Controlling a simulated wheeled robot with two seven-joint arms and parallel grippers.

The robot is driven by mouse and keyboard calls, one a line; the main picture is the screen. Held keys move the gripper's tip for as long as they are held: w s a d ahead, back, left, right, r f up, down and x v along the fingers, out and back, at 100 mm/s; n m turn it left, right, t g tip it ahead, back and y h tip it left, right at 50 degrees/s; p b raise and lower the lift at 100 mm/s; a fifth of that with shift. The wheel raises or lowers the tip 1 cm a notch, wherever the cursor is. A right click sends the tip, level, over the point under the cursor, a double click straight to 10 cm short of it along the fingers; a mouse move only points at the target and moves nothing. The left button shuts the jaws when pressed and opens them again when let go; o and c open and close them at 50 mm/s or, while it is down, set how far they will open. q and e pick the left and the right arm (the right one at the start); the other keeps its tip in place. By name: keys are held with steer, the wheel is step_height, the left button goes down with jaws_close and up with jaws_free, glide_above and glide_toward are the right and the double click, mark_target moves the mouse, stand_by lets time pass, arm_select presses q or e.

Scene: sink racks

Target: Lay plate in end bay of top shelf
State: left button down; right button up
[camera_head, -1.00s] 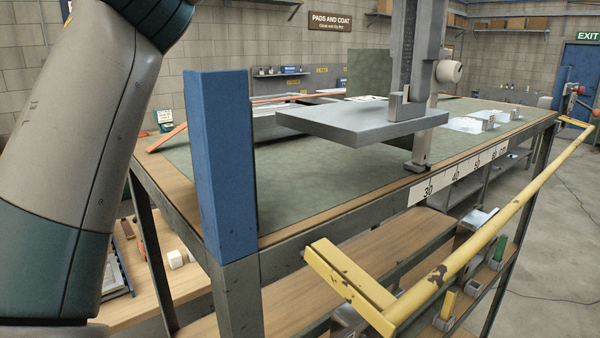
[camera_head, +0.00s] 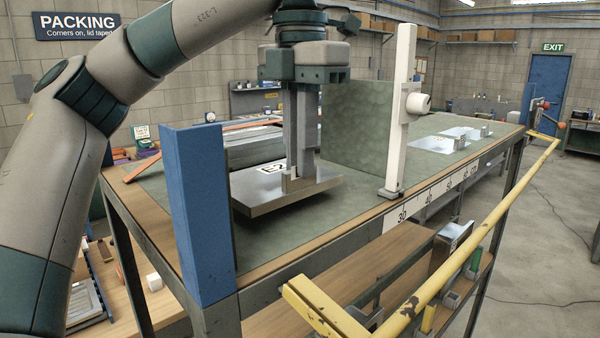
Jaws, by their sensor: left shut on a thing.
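My left gripper (camera_head: 303,172) comes down from above with its fingers shut on a grey metal plate (camera_head: 250,202). The plate is held flat, low over the green top shelf (camera_head: 335,215), with a dark shadow under it. I cannot tell whether it touches the shelf. A small white label with black marks shows on its upper face, partly hidden by the fingers. The plate is in the near end bay, between the blue corner post (camera_head: 195,215) and the white upright with a round knob (camera_head: 398,120). My right gripper is not in view.
A green upright panel (camera_head: 358,125) stands behind the white upright. A numbered scale (camera_head: 405,212) runs along the front edge. A yellow rail (camera_head: 450,258) runs in front of it. Several thin plates (camera_head: 435,144) lie farther right on the shelf. A lower wooden shelf shows below.

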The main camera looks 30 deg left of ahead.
mark_target(301, 181)
arm_select(q)
steer(key=shift+d, duration=0.1)
steer(key=shift+f+p, duration=0.45)
steer(key=shift+f, duration=1.55)
steer(key=shift+f, duration=0.1)
steer(key=c, duration=1.8)
jaws_free()
steer(key=shift+c, duration=0.2)
steer(key=shift+r, duration=6.1)
